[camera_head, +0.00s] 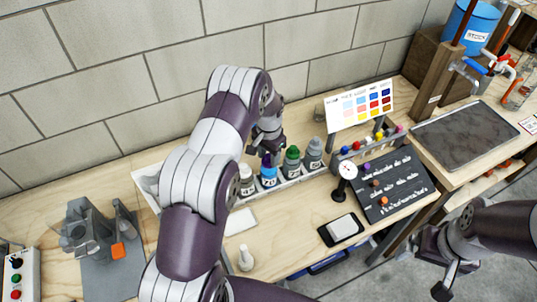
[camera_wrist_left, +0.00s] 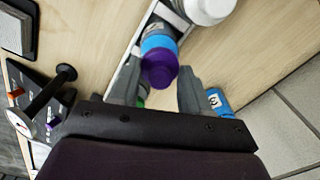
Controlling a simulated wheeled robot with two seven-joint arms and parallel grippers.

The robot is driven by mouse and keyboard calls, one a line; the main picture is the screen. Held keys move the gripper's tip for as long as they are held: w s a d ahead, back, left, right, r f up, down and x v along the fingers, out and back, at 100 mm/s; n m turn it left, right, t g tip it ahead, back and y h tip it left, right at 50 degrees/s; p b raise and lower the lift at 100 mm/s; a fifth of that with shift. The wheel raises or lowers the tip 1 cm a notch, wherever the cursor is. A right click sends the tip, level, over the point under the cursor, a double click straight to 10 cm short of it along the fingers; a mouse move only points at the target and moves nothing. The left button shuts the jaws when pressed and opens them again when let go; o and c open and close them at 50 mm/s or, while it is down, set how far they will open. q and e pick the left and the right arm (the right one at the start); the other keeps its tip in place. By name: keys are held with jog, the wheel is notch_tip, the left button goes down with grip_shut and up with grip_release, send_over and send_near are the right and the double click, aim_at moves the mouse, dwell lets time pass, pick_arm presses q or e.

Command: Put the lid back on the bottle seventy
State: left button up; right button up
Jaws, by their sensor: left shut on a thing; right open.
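The blue bottle marked 70 (camera_head: 268,175) stands upright in the row of bottles in the tray. Its purple lid (camera_head: 267,159) is at the bottle's top, under my left gripper (camera_head: 268,149). In the left wrist view the purple lid (camera_wrist_left: 159,70) lies between the fingers of my left gripper (camera_wrist_left: 160,85), which is shut on it. The blue bottle (camera_wrist_left: 158,41) shows just beyond the lid. I cannot tell whether lid and bottle touch. My right gripper (camera_head: 432,268) is open and empty at the lower right, away from the bottles.
A white-capped bottle (camera_head: 246,180), a green-capped bottle (camera_head: 292,162) and a grey bottle (camera_head: 314,153) stand close beside the blue one. A dial gauge (camera_head: 346,172) stands before the dark board (camera_head: 396,183). A small white bottle (camera_head: 245,259) stands at the bench front.

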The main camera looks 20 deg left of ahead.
dwell(0.4)
pick_arm(q)
jog(key=o, duration=1.5)
jog(key=shift+r+p, duration=2.4)
jog(key=shift+r, duration=1.1)
grip_shut()
jog(key=shift+f, duration=0.25)
jog(key=shift+f+b, duration=1.8)
jog(key=shift+f, duration=0.45)
jog(key=shift+r, duration=0.1)
